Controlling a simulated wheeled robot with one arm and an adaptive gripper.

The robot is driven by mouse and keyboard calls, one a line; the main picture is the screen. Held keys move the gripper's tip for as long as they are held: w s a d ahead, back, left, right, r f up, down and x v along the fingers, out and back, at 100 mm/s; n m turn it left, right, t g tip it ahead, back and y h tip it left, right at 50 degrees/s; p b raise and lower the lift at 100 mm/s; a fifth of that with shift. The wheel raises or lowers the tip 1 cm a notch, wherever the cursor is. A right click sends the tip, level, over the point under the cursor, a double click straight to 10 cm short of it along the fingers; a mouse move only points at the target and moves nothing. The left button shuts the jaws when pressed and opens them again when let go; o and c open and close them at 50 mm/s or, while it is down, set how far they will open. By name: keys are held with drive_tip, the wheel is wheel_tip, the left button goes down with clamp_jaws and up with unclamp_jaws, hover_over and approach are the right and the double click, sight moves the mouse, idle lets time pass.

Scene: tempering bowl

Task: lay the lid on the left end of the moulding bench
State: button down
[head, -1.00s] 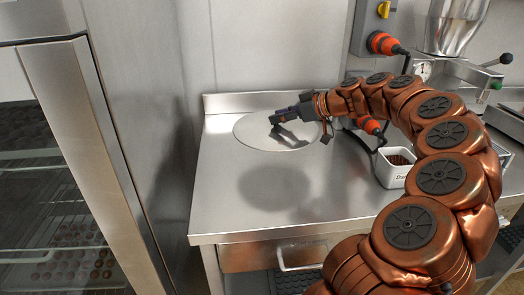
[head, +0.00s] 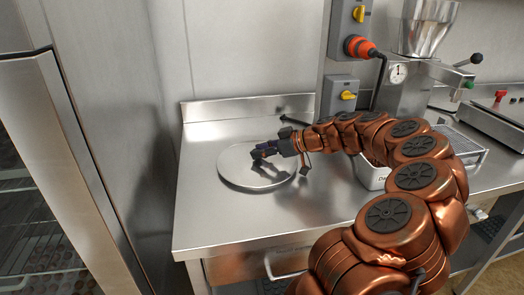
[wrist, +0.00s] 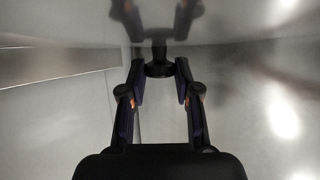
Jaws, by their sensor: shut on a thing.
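The lid (head: 236,175) is a round, flat steel disc with a dark knob. In the head view it lies level over the left end of the steel moulding bench (head: 205,225). It is on the bench top or just above it; I cannot tell which. My gripper (head: 263,153) reaches in from the right, above the lid's middle. In the wrist view its two fingers are closed about the black knob (wrist: 158,68). My fingers partly hide the knob in the head view.
A white container (head: 370,176) stands to the right behind my arm, near a machine with a steel hopper (head: 427,28). A raised back edge (head: 225,109) borders the bench. A glass-fronted cabinet (head: 35,180) stands left. The bench front is clear.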

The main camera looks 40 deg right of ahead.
drive_tip(key=shift+f, duration=0.3)
drive_tip(key=c, duration=0.8)
unclamp_jaws()
drive_tip(key=shift+r, duration=0.2)
drive_tip(key=shift+s+d, duration=0.15)
drive_tip(key=b+v, duration=0.1)
drive_tip(key=v, duration=1)
drive_tip(key=shift+s+d+r, duration=0.15)
drive_tip(key=shift+s, duration=0.1)
